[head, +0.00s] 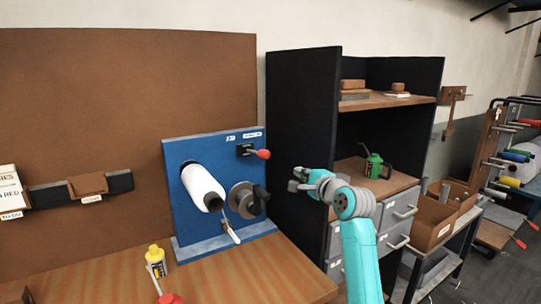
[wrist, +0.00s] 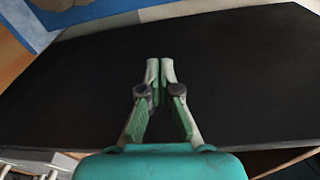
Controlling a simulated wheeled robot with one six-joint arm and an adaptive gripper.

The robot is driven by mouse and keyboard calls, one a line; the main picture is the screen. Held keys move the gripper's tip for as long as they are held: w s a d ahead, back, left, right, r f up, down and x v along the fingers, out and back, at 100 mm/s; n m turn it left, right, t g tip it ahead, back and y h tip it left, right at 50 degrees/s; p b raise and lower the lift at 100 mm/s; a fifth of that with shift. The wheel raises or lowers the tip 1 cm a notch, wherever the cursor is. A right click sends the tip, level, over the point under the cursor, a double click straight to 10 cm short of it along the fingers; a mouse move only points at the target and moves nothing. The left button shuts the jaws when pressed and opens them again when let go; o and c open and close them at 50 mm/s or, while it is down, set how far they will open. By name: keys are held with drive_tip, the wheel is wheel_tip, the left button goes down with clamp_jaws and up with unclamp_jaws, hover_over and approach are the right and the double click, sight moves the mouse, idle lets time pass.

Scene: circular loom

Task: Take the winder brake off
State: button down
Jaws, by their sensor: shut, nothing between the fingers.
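A blue upright panel (head: 176,160) stands on the wooden bench and carries the winder. A lever with a red grip (head: 263,154) sits at its upper right, under small labels that I cannot read. Below are a white roll (head: 203,187), a grey disc (head: 241,198) with a dark knob (head: 260,196), and a white-handled lever (head: 231,232) hanging down. I cannot tell for sure which lever is the brake. My gripper (head: 294,180) is right of the panel, apart from it. In the wrist view my gripper (wrist: 160,62) is shut and empty before a black surface.
A dark cabinet (head: 297,130) stands right of the panel, close behind my gripper, with grey drawers (head: 397,208) and a green oil can (head: 375,166).

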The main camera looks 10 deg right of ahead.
sight(259, 153)
drive_tip(key=shift+w+a+r, duration=0.1)
drive_tip(key=shift+w+r, duration=0.2)
drive_tip(key=shift+r, duration=0.35)
drive_tip(key=shift+w+r, duration=0.3)
drive_tip(key=shift+r, duration=0.3)
drive_tip(key=w+a, duration=0.5)
drive_tip(key=w, duration=0.2)
drive_tip(key=shift+w+a, duration=0.25)
drive_tip(key=shift+w, duration=0.1)
drive_tip(key=shift+r, duration=0.1)
drive_tip(key=shift+a, duration=0.1)
